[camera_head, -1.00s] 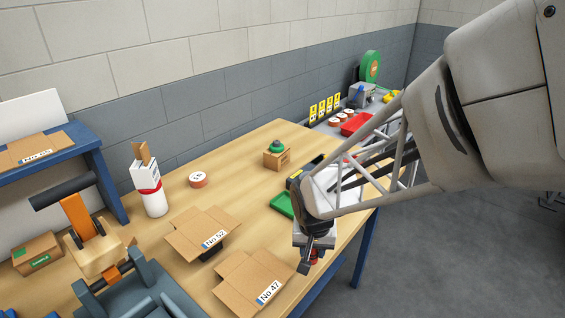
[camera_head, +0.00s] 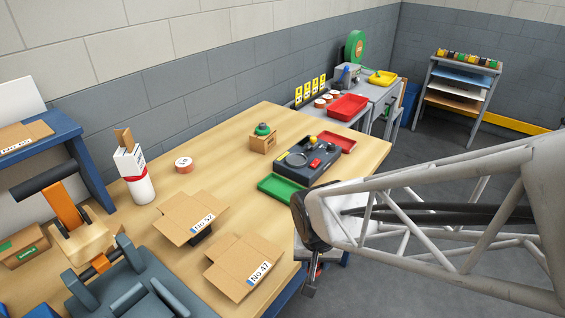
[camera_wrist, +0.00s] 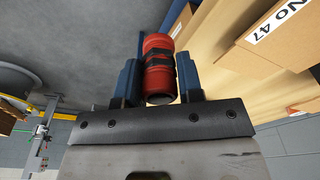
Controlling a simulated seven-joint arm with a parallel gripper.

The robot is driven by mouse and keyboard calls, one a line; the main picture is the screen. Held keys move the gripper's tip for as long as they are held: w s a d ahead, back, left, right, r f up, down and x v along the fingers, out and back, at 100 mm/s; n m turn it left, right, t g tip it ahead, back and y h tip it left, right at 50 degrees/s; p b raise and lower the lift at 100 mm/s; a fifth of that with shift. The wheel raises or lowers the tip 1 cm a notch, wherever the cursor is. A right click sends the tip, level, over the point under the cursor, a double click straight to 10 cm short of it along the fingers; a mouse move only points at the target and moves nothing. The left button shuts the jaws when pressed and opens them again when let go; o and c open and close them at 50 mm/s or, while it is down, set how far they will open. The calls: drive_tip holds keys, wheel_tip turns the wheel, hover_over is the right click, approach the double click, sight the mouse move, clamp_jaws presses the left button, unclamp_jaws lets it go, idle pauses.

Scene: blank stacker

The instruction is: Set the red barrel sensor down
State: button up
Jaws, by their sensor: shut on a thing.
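The red barrel sensor (camera_wrist: 158,68) is a red cylinder with dark bands, held between the two blue fingers of my gripper (camera_wrist: 158,80) in the wrist view. In the head view my gripper (camera_head: 312,278) hangs at the front edge of the wooden table, right of the box marked No 47. Only a small red bit of the sensor (camera_head: 318,268) shows there; my wrist hides most of it. The wrist view shows the table edge and the No 47 box (camera_wrist: 285,30) to the right of the sensor, with floor to the left.
Open cardboard boxes No 52 (camera_head: 190,216) and No 47 (camera_head: 240,268) stand on the table (camera_head: 225,170). A green tray (camera_head: 281,189), a dark fixture (camera_head: 303,160) and a red tray (camera_head: 337,141) lie towards the far right. A grey clamp-like device stands front left.

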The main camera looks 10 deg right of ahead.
idle(0.7)
drive_tip(key=w+a+r, duration=0.2)
drive_tip(key=w+a, duration=0.1)
drive_tip(key=w, duration=0.4)
drive_tip(key=w+a+r+m, duration=0.15)
drive_tip(key=w+a, duration=0.25)
drive_tip(key=w, duration=0.4)
drive_tip(key=w+a+r, duration=0.2)
drive_tip(key=w+a, duration=0.1)
drive_tip(key=w, duration=0.4)
drive_tip(key=w+a, duration=1.4)
drive_tip(key=w, duration=0.5)
drive_tip(key=shift+w+a+m, duration=0.15)
drive_tip(key=shift+a+m, duration=0.25)
drive_tip(key=shift+m, duration=0.05)
drive_tip(key=shift+f, duration=0.15)
drive_tip(key=shift+f, duration=2.45)
drive_tip(key=shift+f, duration=0.1)
drive_tip(key=shift+f, duration=2.4)
drive_tip(key=shift+f, duration=0.1)
